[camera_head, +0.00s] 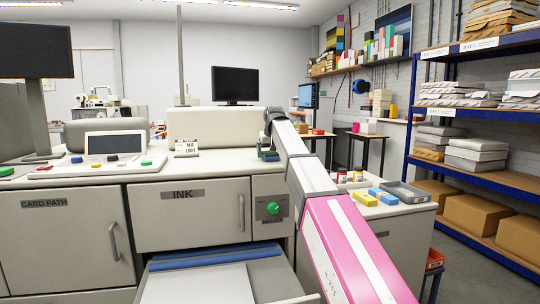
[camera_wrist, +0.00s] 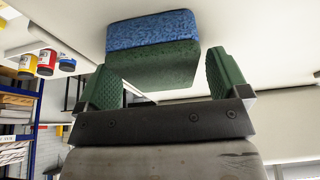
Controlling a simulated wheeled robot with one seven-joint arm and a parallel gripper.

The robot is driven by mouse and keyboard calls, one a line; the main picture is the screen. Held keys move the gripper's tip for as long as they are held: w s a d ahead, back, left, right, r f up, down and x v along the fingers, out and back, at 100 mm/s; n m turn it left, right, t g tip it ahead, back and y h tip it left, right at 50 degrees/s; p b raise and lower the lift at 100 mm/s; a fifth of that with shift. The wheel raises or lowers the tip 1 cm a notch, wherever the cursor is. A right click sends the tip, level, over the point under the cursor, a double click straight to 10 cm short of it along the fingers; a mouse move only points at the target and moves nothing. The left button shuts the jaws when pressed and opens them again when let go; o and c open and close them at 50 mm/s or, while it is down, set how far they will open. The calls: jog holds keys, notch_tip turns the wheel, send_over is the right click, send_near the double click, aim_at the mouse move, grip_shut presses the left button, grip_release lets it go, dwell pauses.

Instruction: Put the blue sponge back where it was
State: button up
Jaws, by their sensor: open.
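The blue sponge (camera_wrist: 152,29) has a dark green layer on one face. In the wrist view, which is turned upside down, it appears to rest on a pale surface with its green layer toward my gripper (camera_wrist: 165,80). My green-padded fingers are open, one to each side of the sponge's green end, with gaps visible. In the head view my gripper (camera_head: 268,155) is at the end of my pink and white arm, low over the pale machine top. The sponge is too small there to tell apart from the fingers.
A small sign (camera_head: 186,147) and a control panel (camera_head: 115,144) stand left of my gripper. An open drawer (camera_head: 222,267) lies below.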

jog(key=v, duration=1.1)
jog(key=shift+r, duration=0.35)
jog(key=shift+s, duration=0.1)
